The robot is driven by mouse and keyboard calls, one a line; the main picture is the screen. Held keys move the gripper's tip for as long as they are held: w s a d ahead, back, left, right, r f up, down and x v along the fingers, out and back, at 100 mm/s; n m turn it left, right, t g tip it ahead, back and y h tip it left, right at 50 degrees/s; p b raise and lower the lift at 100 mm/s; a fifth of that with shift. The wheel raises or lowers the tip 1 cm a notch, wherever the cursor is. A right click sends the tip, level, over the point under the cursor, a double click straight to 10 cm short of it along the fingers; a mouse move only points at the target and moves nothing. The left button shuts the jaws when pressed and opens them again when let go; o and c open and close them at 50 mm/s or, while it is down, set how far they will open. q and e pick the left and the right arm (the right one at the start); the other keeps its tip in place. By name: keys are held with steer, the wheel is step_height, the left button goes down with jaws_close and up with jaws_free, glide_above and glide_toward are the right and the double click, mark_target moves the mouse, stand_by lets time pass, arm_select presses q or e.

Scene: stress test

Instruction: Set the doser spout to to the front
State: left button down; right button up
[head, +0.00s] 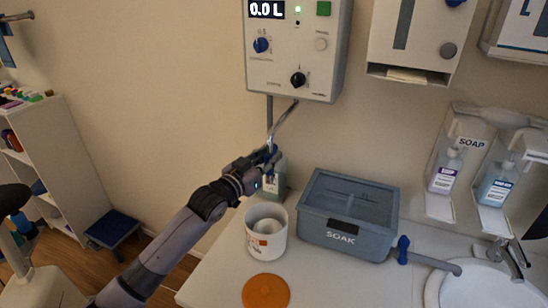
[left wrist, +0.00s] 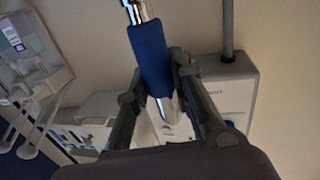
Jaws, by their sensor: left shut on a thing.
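The doser (head: 292,75) is a light grey wall box with a 0.0 L display, a green button, a blue knob and a black knob. Its chrome spout (head: 283,121) comes out under the box and slants down to the left. My left gripper (head: 268,172) is at the spout's lower end. In the left wrist view, my left gripper's fingers (left wrist: 163,88) are on both sides of the spout's blue sleeve (left wrist: 151,60), shut on it. The chrome (left wrist: 137,12) shows beyond the sleeve. My right gripper is not in view.
On the counter (head: 325,280) stand a white tub (head: 267,246), a lidded grey-blue SOAK bin (head: 345,236) and a bottle (head: 279,178) behind my gripper. An orange lid (head: 266,292) lies in front. A sink (head: 480,291) and soap dispensers (head: 443,172) are at the right.

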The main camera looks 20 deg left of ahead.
arm_select(q)
steer(key=shift+a+r, duration=0.15)
steer(key=shift+a, duration=0.1)
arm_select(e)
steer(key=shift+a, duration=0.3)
arm_select(q)
steer(key=c, duration=1.7)
jaws_free()
steer(key=o, duration=0.3)
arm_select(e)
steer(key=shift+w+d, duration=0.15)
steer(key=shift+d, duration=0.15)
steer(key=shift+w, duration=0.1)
arm_select(q)
steer(key=shift+s+f, duration=0.25)
steer(key=shift+s, duration=0.25)
steer(key=s+a, duration=0.2)
steer(key=s, duration=0.8)
steer(key=shift+s+r, duration=0.15)
steer(key=shift+s, duration=0.25)
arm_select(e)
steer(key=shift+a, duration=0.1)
arm_select(q)
steer(key=shift+a, duration=0.1)
